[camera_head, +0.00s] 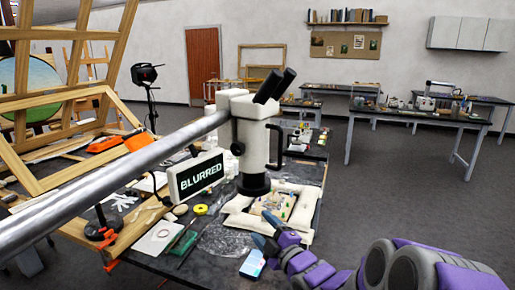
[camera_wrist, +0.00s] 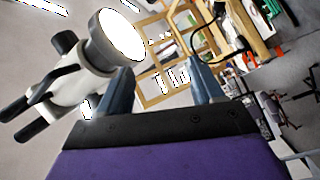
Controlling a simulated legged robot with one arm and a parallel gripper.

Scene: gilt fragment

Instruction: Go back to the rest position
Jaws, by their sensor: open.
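My gripper (camera_head: 266,232), at the end of my purple arm, is over the near right part of the dark workbench (camera_head: 205,255), close to the padded cushion. In the wrist view its two blue-grey fingers (camera_wrist: 163,80) stand apart with nothing between them. A white microscope (camera_head: 252,140) with black eyepieces stands behind the gripper. It also shows tilted at the left of the wrist view (camera_wrist: 70,80), with a bright round lamp face beside it. A fragment (camera_head: 272,205) lies on the cream cushion (camera_head: 235,222) below the microscope, just beyond the fingers.
A screen reading "BLURRED" (camera_head: 196,176) stands left of the microscope. A long grey boom (camera_head: 110,180) crosses the left side. Wooden easels (camera_head: 65,110) stand at the left. A phone-like item (camera_head: 252,264) lies near the bench's front edge. Open floor (camera_head: 400,200) lies to the right.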

